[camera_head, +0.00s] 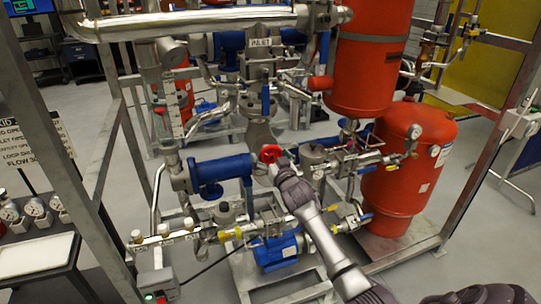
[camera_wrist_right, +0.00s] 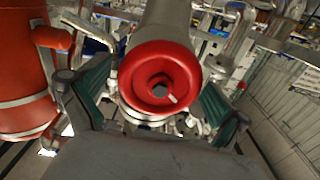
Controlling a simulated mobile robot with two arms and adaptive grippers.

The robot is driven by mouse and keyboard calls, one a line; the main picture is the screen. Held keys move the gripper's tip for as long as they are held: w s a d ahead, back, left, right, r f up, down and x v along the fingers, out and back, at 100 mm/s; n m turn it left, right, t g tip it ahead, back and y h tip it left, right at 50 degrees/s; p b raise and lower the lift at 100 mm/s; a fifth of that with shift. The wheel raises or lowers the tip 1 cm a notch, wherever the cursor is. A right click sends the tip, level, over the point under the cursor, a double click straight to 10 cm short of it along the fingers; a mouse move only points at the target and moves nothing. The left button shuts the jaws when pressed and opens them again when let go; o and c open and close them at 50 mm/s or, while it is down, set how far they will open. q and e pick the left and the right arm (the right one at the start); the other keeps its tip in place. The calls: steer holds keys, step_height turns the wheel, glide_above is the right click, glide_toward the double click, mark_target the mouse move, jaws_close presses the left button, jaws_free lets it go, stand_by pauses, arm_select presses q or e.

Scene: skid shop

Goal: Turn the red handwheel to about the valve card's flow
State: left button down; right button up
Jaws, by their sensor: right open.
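The red handwheel (camera_head: 270,153) sits in the middle of the pipework in the head view, at the end of my right arm. In the right wrist view the handwheel (camera_wrist_right: 160,77) is a red ring with a dark centre and a small pale mark at its lower right. My right gripper (camera_head: 274,168) is at the wheel. Its dark green fingers (camera_wrist_right: 160,105) are spread apart, one on each side of the wheel, with a gap visible at both sides. The valve card (camera_head: 22,138) is at the left edge, partly cut off, with lines of text ending in "FLOW 3". My left gripper is not in view.
Two large red tanks (camera_head: 405,165) stand right of the wheel. Blue cylinders (camera_head: 222,169) and pipes lie close to its left. Grey frame posts (camera_head: 62,165) stand at the left. Gauges (camera_head: 35,207) and a white tray (camera_head: 38,254) are at lower left.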

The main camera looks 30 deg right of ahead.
steer(key=c, duration=1.1)
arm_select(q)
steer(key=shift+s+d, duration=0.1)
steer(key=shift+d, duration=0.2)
arm_select(e)
steer(key=shift+o, duration=0.2)
steer(key=shift+n, duration=0.9)
steer(key=o, duration=1)
steer(key=shift+o, duration=0.3)
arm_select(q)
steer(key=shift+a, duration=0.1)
arm_select(e)
steer(key=v, duration=1.2)
